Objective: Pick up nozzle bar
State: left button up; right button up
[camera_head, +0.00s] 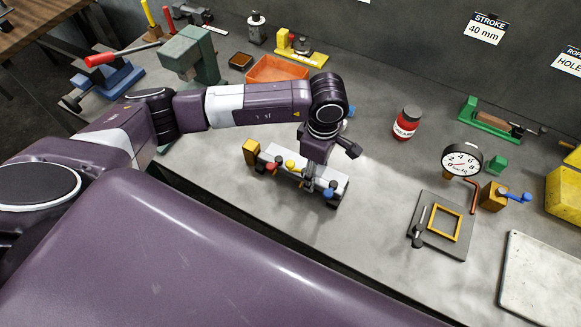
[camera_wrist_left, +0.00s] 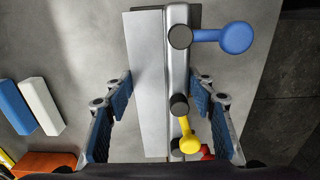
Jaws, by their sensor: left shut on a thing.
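The nozzle bar (camera_head: 331,180) is a long grey bar with red, yellow and blue knobs along its side. It sits at the middle of the grey bench in the head view, and its grey body (camera_wrist_left: 148,85) runs up the middle of the left wrist view. My left gripper (camera_head: 309,178) reaches down over the bar from above. In the left wrist view its blue-padded fingers (camera_wrist_left: 161,93) lie on both sides of the bar, shut on it. The gripper partly hides the bar's middle in the head view. My right gripper is not in view.
An orange tray (camera_head: 277,69) and a green press (camera_head: 190,55) stand behind my left arm. A red jar (camera_head: 406,123), a dial gauge (camera_head: 462,160) and a dark plate with a yellow frame (camera_head: 441,225) stand to the right. Bare bench lies between the bar and plate.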

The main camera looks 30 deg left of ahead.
pick_arm(q)
jog(key=c, duration=0.5)
jog(key=shift+w+r, duration=0.1)
